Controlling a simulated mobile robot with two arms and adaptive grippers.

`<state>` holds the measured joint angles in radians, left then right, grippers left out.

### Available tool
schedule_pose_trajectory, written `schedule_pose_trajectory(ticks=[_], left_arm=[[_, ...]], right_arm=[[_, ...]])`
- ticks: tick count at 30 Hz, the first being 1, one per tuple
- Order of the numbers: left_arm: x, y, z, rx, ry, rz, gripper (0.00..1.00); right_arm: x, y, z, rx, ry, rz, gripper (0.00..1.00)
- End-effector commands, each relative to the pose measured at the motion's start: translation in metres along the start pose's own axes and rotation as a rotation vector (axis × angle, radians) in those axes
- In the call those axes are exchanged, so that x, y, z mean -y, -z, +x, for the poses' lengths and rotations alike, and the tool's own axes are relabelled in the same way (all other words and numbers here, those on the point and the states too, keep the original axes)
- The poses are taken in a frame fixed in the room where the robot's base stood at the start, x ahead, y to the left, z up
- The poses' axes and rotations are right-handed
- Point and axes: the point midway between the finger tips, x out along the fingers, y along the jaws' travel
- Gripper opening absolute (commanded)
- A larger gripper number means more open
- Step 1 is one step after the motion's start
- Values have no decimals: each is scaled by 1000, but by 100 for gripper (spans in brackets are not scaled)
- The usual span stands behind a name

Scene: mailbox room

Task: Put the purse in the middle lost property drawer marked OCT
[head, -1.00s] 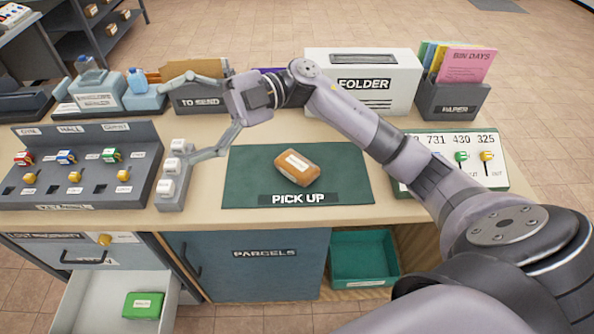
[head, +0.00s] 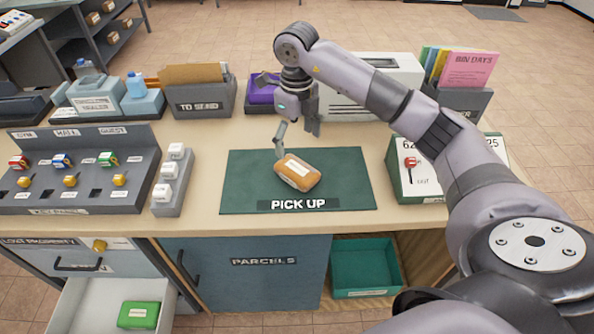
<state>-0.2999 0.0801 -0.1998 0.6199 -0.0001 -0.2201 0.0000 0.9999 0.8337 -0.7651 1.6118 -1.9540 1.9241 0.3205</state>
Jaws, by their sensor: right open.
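A small brown, rounded case with a pale label (head: 297,172), which may be the purse, lies on the green PICK UP mat (head: 240,190). Its label is too small to read. My right gripper (head: 295,138) is open and points down just behind and above the brown case, one finger close to its far left end; I cannot tell whether they touch. The lost property drawers are at lower left: one with a handle (head: 78,264) is shut, and the one below (head: 85,310) is pulled open with a green labelled item (head: 138,315) inside. I cannot read OCT. My left gripper is out of view.
A key rack (head: 75,195) and a white-button block (head: 170,195) stand left of the mat. A numbered key board (head: 430,175) stands right. TO SEND (head: 205,107) and paper holders (head: 462,100) line the back. A PARCELS door (head: 250,275) and green bin (head: 365,265) are below.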

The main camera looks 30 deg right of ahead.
Motion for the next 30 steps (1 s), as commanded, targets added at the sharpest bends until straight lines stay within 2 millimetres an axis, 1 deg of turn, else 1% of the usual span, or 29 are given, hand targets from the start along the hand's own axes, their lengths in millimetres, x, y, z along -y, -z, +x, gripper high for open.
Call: schedule_pose_trajectory(ticks=[1, 3, 6, 11, 14, 18, 21, 24, 30], left_arm=[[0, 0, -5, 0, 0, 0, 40], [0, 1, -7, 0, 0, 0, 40], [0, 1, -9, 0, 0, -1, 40], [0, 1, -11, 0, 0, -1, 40], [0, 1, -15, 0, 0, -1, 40], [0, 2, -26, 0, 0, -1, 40], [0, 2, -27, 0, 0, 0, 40], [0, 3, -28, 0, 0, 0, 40], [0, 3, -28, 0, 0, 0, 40]], right_arm=[[0, 1, 10, -5, -2, 0, 80], [0, 1, 24, -4, -2, 0, 80], [0, 0, 39, -2, -2, 0, 80], [0, 0, 51, 0, -2, 0, 80], [0, 0, 58, -3, -2, 1, 80], [1, 0, 78, -5, -4, 1, 80], [1, -1, 93, -2, -2, 0, 80], [1, -1, 101, 0, -2, 0, 80], [2, -1, 103, 1, -1, -1, 80]])
